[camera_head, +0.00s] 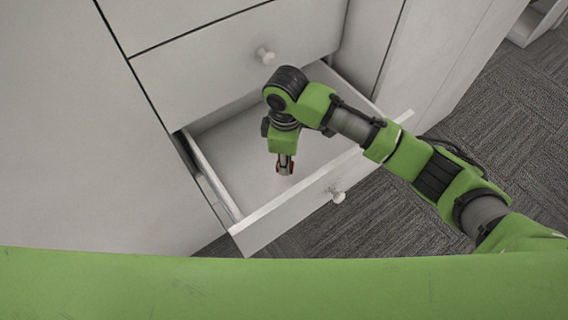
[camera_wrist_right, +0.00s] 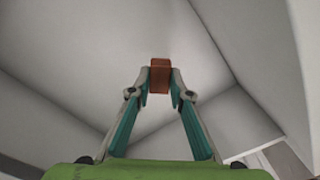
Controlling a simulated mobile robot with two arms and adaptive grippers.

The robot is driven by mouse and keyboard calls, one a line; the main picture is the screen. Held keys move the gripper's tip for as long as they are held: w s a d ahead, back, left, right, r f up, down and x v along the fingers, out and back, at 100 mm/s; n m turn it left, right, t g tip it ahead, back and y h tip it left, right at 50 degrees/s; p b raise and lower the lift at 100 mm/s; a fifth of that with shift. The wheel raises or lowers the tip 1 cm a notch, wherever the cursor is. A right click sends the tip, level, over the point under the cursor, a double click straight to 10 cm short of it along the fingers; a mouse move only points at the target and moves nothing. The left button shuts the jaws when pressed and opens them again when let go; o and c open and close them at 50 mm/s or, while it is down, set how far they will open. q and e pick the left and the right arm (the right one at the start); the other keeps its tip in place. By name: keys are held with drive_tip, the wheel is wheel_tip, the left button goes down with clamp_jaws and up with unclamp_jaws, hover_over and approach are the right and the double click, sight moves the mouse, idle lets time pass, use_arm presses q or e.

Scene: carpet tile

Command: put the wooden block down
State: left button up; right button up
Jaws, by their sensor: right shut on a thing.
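My right gripper (camera_head: 285,166) points down inside the open drawer (camera_head: 318,192), over its pale floor. In the right wrist view my right gripper (camera_wrist_right: 160,88) is shut on the wooden block (camera_wrist_right: 160,74), a small reddish-brown piece between the fingertips. In the head view only a small reddish bit of the block shows at the fingertips. I cannot tell whether the block touches the drawer floor. My left gripper is not in view.
The drawer is pulled out from a white cabinet (camera_head: 225,60) and looks otherwise empty. A closed drawer with a round knob (camera_head: 266,56) is above it. Another knob (camera_head: 337,196) is on the open drawer's front. Grey carpet (camera_head: 385,215) lies around.

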drive_tip(key=shift+f, duration=3.35)
drive_tip(key=shift+f, duration=0.15)
drive_tip(key=o, duration=0.8)
drive_tip(key=shift+c, duration=0.2)
wheel_tip(320, 180, up, 12)
drive_tip(key=shift+r, duration=0.2)
